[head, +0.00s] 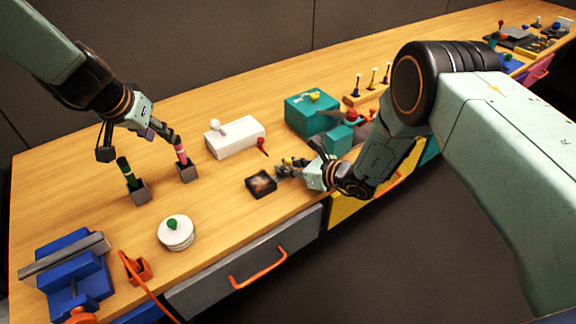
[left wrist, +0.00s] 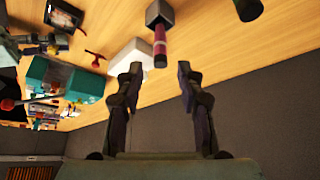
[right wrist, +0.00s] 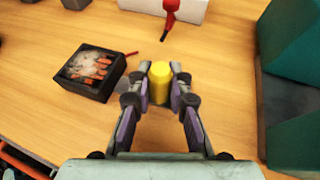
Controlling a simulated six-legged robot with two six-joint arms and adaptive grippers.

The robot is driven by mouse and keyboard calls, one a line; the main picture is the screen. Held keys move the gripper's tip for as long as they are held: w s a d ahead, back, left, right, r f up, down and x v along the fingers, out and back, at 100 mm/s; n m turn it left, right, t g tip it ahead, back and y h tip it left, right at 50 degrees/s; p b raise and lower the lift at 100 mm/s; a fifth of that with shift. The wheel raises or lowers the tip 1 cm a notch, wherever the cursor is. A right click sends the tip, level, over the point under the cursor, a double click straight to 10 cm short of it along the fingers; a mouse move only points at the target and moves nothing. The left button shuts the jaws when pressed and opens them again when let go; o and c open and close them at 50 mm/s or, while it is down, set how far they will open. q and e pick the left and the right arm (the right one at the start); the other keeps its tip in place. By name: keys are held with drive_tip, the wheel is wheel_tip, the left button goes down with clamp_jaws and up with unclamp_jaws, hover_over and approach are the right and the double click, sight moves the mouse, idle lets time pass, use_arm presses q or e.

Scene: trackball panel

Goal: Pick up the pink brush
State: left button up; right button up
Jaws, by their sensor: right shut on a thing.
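The pink brush (head: 181,153) stands upright in a small dark square holder (head: 187,173) on the wooden bench. It also shows in the left wrist view (left wrist: 160,48), its free end between and just beyond the fingertips. My left gripper (head: 132,143) is open and empty, above and left of the brush in the head view. I see no contact with the brush. My right gripper (right wrist: 160,78) is shut on a yellow cylindrical thing (right wrist: 160,85), beside a black tray (right wrist: 90,72).
A green brush (head: 126,171) stands in another holder left of the pink one. A white box (head: 236,139) lies to the right. A white round lidded pot (head: 176,233) and a blue vise (head: 68,275) are nearer the front. A teal box (head: 312,113) stands further right.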

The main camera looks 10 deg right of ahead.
sight(177, 144)
idle(0.4)
use_arm(q)
drive_tip(key=shift+o, duration=0.9)
drive_tip(key=w+f+n, duration=0.1)
drive_tip(key=w+d+f+n+y, duration=0.1)
drive_tip(key=f+n, duration=0.1)
drive_tip(key=w+d+f+n+g+y, duration=0.1)
drive_tip(key=w+n, duration=0.1)
drive_tip(key=shift+d+f, duration=0.2)
drive_tip(key=shift+f, duration=0.2)
drive_tip(key=shift+a+x, duration=0.15)
drive_tip(key=shift+x, duration=1.25)
drive_tip(key=shift+a+x, duration=0.15)
drive_tip(key=shift+x, duration=1.2)
drive_tip(key=shift+s, duration=0.2)
drive_tip(key=shift+y, duration=0.3)
drive_tip(key=shift+c, duration=0.3)
clamp_jaws()
